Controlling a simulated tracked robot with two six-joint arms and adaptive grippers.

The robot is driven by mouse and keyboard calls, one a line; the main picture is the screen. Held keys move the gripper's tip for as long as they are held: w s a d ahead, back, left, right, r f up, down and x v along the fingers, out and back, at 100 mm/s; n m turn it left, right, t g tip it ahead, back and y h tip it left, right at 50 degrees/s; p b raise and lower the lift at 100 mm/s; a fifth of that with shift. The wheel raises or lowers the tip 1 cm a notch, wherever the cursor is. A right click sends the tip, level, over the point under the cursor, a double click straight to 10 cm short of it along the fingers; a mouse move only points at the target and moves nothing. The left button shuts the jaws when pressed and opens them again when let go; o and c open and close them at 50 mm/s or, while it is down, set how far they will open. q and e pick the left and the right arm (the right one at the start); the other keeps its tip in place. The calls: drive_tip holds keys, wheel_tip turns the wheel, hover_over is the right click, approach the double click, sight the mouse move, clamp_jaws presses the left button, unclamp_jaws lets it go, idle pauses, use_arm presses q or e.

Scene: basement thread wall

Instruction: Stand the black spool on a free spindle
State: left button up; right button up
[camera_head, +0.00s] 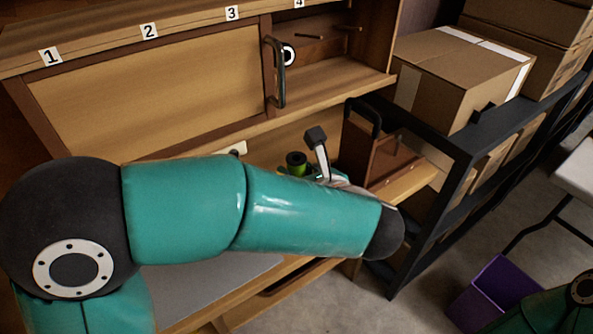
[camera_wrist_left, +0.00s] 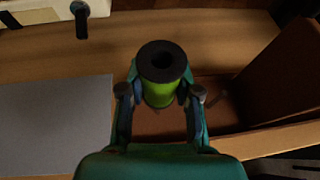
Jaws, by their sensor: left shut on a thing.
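My left gripper (camera_wrist_left: 160,98) is shut on a spool (camera_wrist_left: 158,88) with bright green thread and a black end ring around a dark centre hole. The spool also shows in the head view (camera_head: 296,158), small and upright, with its black end up. Most of the left gripper is hidden behind my teal forearm there. Bare wooden spindles (camera_head: 309,37) stick out inside the open right part of the wall cabinet. A small black and white round thing (camera_head: 288,54) shows behind the door handle; I cannot tell whether it is a spool. My right gripper is out of view.
A sliding panel (camera_head: 150,95) with a black handle (camera_head: 277,72) covers the cabinet's left part. A brown open box (camera_head: 365,150) with a black handle stands right of the held spool. A grey mat (camera_wrist_left: 50,125) lies left. Cardboard boxes (camera_head: 460,75) fill a black shelf.

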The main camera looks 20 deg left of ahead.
use_arm(q)
wheel_tip(320, 180, down, 5)
drive_tip(key=b, duration=0.4)
drive_tip(key=shift+f+b, duration=0.5)
drive_tip(key=shift+f, duration=0.3)
drive_tip(key=shift+f, duration=0.3)
idle(0.3)
drive_tip(key=o, duration=0.8)
drive_tip(key=shift+o, duration=0.2)
